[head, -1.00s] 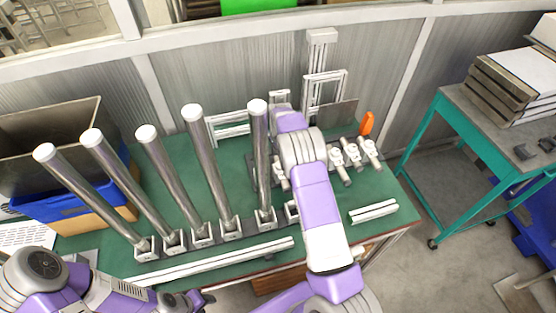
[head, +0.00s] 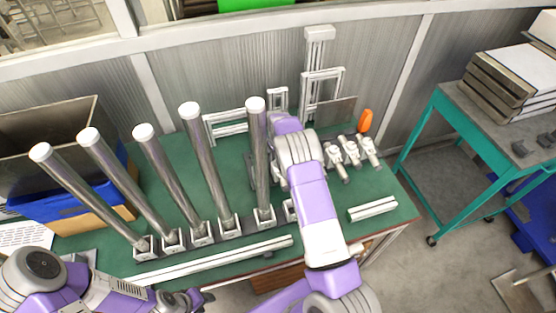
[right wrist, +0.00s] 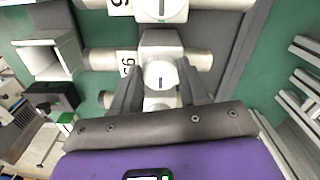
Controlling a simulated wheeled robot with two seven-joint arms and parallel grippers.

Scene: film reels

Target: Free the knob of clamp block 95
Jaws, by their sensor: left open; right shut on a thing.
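In the right wrist view, clamp block 95 (right wrist: 103,62) has a white label with its number, turned on its side. Its round pale knob (right wrist: 160,74) has a dark slot mark, which runs up and down in the picture. My right gripper (right wrist: 161,88) is shut on this knob, with one dark finger on each side. In the head view my right arm hides the gripper and this block. My left gripper (head: 196,300) is open and empty, low at the table's front edge.
A neighbouring clamp block (right wrist: 162,8) sits close above in the wrist view. Several tall metal posts (head: 206,165) stand left of my right arm. More clamps (head: 351,151) and an orange object (head: 365,121) lie right of it. White rails (head: 215,262) lie along the front.

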